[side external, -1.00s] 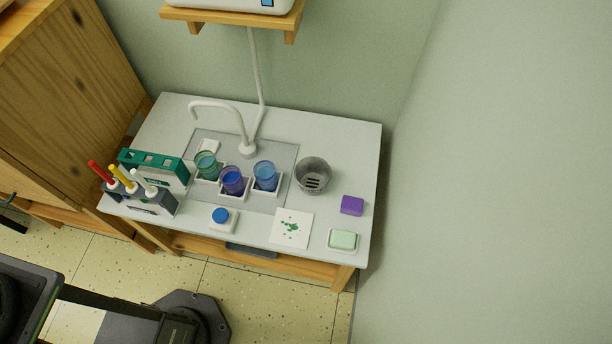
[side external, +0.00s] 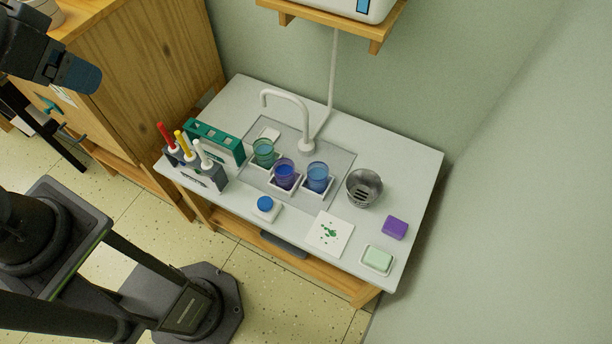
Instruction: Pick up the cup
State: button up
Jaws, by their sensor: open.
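Three see-through cups stand in a group on the worktop (side external: 400,160), in front of the tap. The green cup (side external: 263,152) is on the left. The blue-purple cup (side external: 285,173) is in the middle and nearer the front, on a square white holder. The blue cup (side external: 317,176) is on the right, also on a white holder. All three look upright, and nothing of mine touches them. Dark parts of my arm show at the upper left and lower left, well away from the cups. I cannot make out my gripper's fingers in view.
A white tap (side external: 305,143) arches behind the cups. A green rack (side external: 214,141) and brush holder (side external: 205,174) stand left. A metal strainer cup (side external: 364,188), purple block (side external: 395,228), soap dish (side external: 377,260), painted paper (side external: 329,234) and blue-topped jar (side external: 266,206) lie around. A shelf (side external: 330,22) overhangs the back.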

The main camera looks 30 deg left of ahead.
jog(key=shift+o, duration=1.2)
jog(key=m+t+y, duration=0.2)
jog(key=m+y, duration=0.7)
jog(key=m, duration=1.3)
send_over(284, 177)
jog(key=s, duration=0.5)
notch_tip(284, 177, down, 30)
jog(key=s+d+f+m+t+h, duration=0.15)
jog(key=f+m, duration=0.25)
jog(key=f, duration=0.4)
jog(key=s+d+f+m+t+h, duration=0.1)
jog(key=s+d+f+m+t, duration=0.15)
jog(key=f+m, duration=0.35)
jog(key=shift+n+t, duration=0.3)
jog(key=shift+n, duration=0.4)
jog(key=x, duration=0.9)
jog(key=f+x, duration=0.1)
jog(key=x, duration=0.4)
jog(key=shift+d+r, duration=0.1)
jog(key=shift+d, duration=0.25)
